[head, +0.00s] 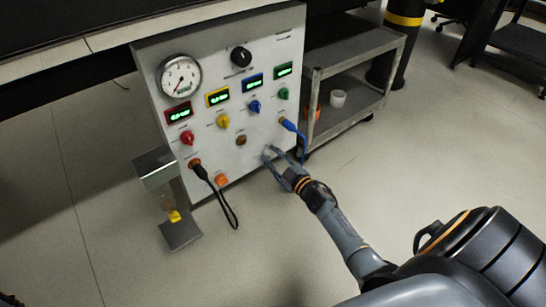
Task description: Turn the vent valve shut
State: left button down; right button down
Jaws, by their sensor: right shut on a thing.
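A grey upright control panel (207,135) stands left of centre. My right gripper (268,154) reaches in from the lower right, with its fingertips at the panel's lower right part. It is shut around a small fitting there, which I take to be the vent valve. The fingers mostly hide the fitting, so its handle angle cannot be told. My left gripper is out of view.
The panel carries a round gauge (179,77), a black knob (241,56) and several coloured knobs and displays. A black cable (227,206) and a blue cable (296,130) hang from it. A grey cart (352,112) stands right; a small stand (180,234) is left.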

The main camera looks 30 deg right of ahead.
jog(key=n+b, duration=0.1)
jog(key=n, duration=0.9)
jog(key=shift+a+f+b, duration=0.1)
jog(key=shift+f+b, duration=0.1)
jog(key=shift+b, duration=0.15)
jog(key=shift+n, duration=0.4)
jog(key=c, duration=1)
grip_release()
jog(key=shift+o, duration=0.2)
jog(key=s, duration=0.7)
jog(key=shift+s+d, duration=0.3)
